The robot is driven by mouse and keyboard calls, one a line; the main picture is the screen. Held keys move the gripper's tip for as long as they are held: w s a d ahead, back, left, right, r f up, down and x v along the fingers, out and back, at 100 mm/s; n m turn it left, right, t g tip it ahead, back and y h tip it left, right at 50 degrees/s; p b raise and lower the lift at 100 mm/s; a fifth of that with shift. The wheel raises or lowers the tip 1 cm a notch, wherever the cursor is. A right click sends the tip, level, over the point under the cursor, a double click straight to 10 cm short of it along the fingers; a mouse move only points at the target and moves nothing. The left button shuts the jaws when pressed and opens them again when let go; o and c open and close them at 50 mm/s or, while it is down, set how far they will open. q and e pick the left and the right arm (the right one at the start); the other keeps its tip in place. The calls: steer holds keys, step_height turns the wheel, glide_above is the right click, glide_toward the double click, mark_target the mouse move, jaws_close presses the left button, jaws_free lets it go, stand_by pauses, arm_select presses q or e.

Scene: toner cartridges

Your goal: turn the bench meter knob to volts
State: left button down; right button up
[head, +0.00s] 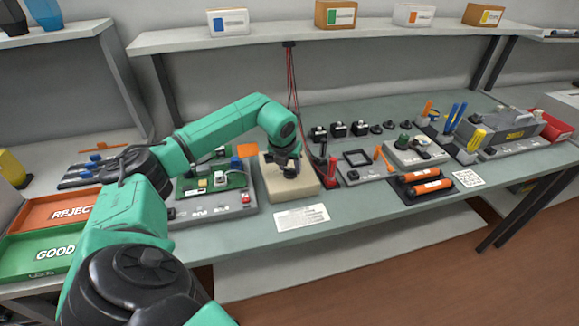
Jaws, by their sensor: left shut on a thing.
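The bench meter appears to be the beige box (301,189) standing on the grey-green bench. My left arm reaches in from the left and bends down over it. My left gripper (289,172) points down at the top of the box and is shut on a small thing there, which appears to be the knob. The fingers cover the knob, so its pointer and setting are hidden. The markings on the meter cannot be read. My right gripper is not in view.
A green circuit board (222,184) sits in a grey fixture left of the meter. A red stand (325,172) is close on its right, and a white label card (301,217) lies in front. Orange cartridges (427,187) lie farther right. REJECT (40,214) and GOOD (20,260) trays are left.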

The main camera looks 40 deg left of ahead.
arm_select(q)
steer(key=m, duration=0.1)
steer(key=m+h+b, duration=0.1)
steer(key=shift+a+m+t, duration=0.2)
steer(key=shift+m+t, duration=0.1)
steer(key=m+h+b, duration=0.1)
steer(key=m, duration=0.1)
steer(key=shift+m, duration=0.3)
steer(key=m, duration=0.1)
steer(key=m+h, duration=0.1)
steer(key=shift+a+r+m, duration=0.15)
steer(key=shift+m, duration=0.15)
steer(key=shift+w+a+m+g+h, duration=0.1)
steer(key=shift+m+g+h, duration=0.45)
steer(key=shift+m, duration=1.25)
steer(key=shift+c, duration=1.6)
jaws_free()
